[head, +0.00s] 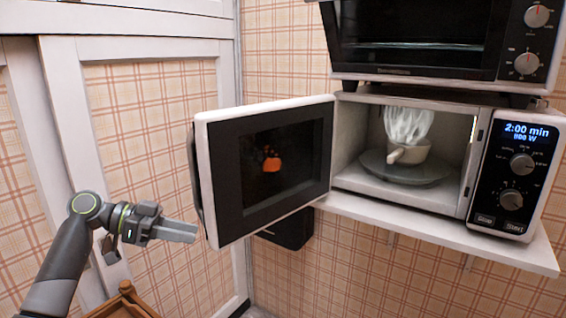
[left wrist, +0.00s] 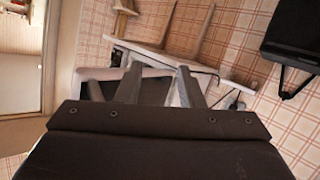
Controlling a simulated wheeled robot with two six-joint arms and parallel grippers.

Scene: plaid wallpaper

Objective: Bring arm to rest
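My left arm comes in at the lower left of the head view. Its gripper (head: 192,232) points right, near the outer edge of the open microwave door (head: 222,205). In the left wrist view the two fingers of the left gripper (left wrist: 158,70) stand apart with nothing visible between them. I cannot tell whether a finger touches the door. A pale, whitish shape (head: 408,122) shows above the pot. My right gripper is out of view.
A toaster oven (head: 420,75) sits above the microwave. The white shelf (head: 440,228) carries the microwave. A wooden object (head: 125,302) stands low below my left gripper. White framed panels (head: 228,80) close the left side, and a dark box (head: 290,230) hangs under the shelf.

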